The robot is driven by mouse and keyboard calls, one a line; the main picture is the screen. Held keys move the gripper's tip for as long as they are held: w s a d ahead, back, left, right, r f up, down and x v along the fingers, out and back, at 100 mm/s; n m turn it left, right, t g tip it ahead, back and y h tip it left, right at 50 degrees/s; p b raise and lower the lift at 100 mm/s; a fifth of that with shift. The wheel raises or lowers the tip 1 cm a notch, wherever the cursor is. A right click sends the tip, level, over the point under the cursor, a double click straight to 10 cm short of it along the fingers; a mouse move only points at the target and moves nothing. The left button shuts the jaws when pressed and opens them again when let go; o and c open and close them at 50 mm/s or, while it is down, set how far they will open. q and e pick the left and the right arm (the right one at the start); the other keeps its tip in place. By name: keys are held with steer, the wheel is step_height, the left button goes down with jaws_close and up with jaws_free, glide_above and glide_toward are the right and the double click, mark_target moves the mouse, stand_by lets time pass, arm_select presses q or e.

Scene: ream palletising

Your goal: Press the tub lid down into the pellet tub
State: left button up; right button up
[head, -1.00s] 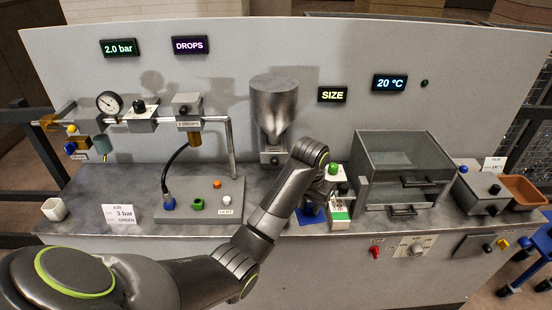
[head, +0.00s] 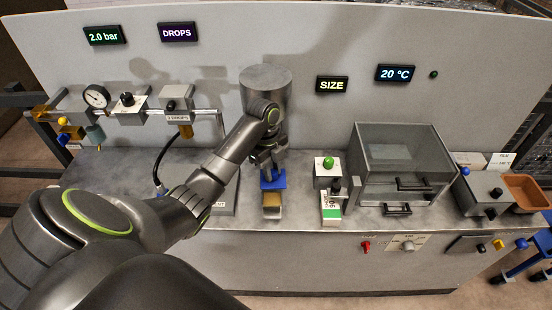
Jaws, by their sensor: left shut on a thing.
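My left gripper (head: 268,166) is shut on the blue tub lid (head: 273,181), which looks like a flat square piece. It holds the lid below the metal hopper, at the back edge of the pellet tub. The lid overlaps the tub's far part in the head view. I cannot tell whether they touch. My right gripper is not in view.
The metal hopper (head: 267,82) is partly behind my left arm. Right of the tub stand a press-like unit with a green knob (head: 327,162), a white and green box (head: 331,208), and a glass-fronted cabinet (head: 405,160). A brown tray (head: 525,192) is at far right.

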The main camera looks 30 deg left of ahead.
mark_target(271, 184)
arm_select(q)
steer(key=shift+a+m, duration=0.25)
steer(key=shift+m, duration=0.15)
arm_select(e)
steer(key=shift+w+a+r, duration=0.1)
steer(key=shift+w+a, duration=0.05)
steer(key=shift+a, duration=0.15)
arm_select(q)
steer(key=shift+s+r, duration=0.1)
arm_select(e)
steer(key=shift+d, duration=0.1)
